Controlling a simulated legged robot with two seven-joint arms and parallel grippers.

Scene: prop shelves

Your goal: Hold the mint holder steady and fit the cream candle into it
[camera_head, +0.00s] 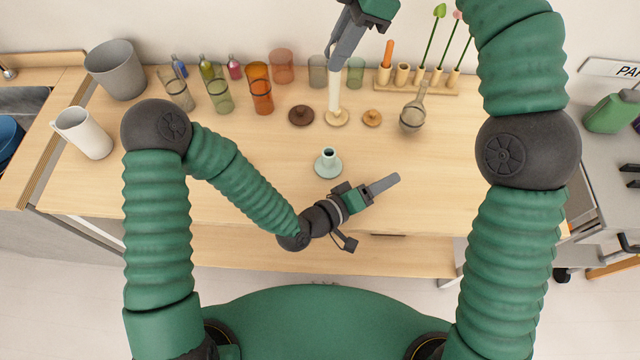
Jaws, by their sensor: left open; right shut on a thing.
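The mint holder (328,164) stands upright on the table near its middle, its top opening showing. The cream candle (334,98) is a pale upright stick at the back of the table. Its foot overlaps a light wooden disc (337,118); I cannot tell whether it sits in it or is just above it. My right gripper (334,58) comes down from the top and is shut on the upper end of the candle. My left gripper (386,184) is open and empty, to the right of and in front of the mint holder, apart from it.
Several glasses, including an orange one (260,90), stand behind to the left. A dark disc (301,116) and a small wooden knob (372,118) flank the candle. A wooden rack (418,85) with an orange candle (388,54) and a strainer-like cup (412,116) stand right.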

